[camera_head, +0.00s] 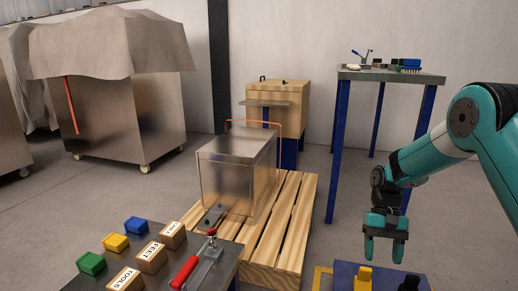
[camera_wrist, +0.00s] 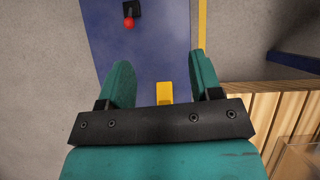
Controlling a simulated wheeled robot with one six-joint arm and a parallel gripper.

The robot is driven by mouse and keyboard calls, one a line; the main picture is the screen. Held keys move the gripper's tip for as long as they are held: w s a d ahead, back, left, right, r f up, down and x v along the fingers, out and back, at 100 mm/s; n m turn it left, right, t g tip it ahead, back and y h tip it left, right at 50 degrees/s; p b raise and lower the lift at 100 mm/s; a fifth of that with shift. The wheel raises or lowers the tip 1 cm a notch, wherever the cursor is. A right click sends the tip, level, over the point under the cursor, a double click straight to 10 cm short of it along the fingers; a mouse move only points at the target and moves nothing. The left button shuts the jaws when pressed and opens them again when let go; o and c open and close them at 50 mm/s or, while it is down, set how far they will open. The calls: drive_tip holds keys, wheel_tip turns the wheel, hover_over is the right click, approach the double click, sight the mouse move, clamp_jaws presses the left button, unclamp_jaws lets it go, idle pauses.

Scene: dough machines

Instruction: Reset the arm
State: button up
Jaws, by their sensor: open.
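My teal arm (camera_head: 482,125) reaches in from the right in the head view. My gripper (camera_head: 384,247) hangs at its end, pointing down, above a blue surface (camera_head: 345,275) at the bottom edge. In the wrist view my gripper (camera_wrist: 160,85) has its two teal fingers apart with nothing held between them. Beyond the fingers lies the blue surface (camera_wrist: 140,50), with a yellow piece (camera_wrist: 165,92) near the gripper's base and a red-tipped black part (camera_wrist: 129,20) farther up.
A metal box (camera_head: 228,180) stands on a wooden pallet (camera_head: 293,220). A blue-legged table (camera_head: 390,76) stands behind my gripper. Front left, a bench holds labelled wooden blocks (camera_head: 150,257), coloured blocks (camera_head: 91,263) and a red-handled clamp (camera_head: 188,270). Covered machines (camera_head: 115,110) stand at back left.

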drive_tip(key=s+a+r+n+t+p, duration=0.1)
drive_tip(key=s+a+r, duration=0.15)
drive_tip(key=r, duration=0.25)
drive_tip(key=s+a+r+n+t, duration=0.1)
drive_tip(key=a+r+n, duration=0.15)
drive_tip(key=r, duration=0.35)
drive_tip(key=s+a+r+n+t+y+p, duration=0.1)
drive_tip(key=s+a+r+n+p, duration=0.1)
drive_tip(key=s+a+r, duration=0.4)
drive_tip(key=s+a+r+n+t+y+p, duration=0.1)
drive_tip(key=s+r+n+t, duration=0.15)
drive_tip(key=s, duration=0.65)
drive_tip(key=s+a+r+n+t+y+p, duration=0.1)
drive_tip(key=s+a+r+n+p, duration=0.1)
drive_tip(key=s+a+r, duration=0.35)
wheel_tip(320, 180, up, 38)
drive_tip(key=s+d+p, duration=0.1)
drive_tip(key=p, duration=3.6)
drive_tip(key=shift+s+d, duration=0.2)
drive_tip(key=shift+s, duration=0.2)
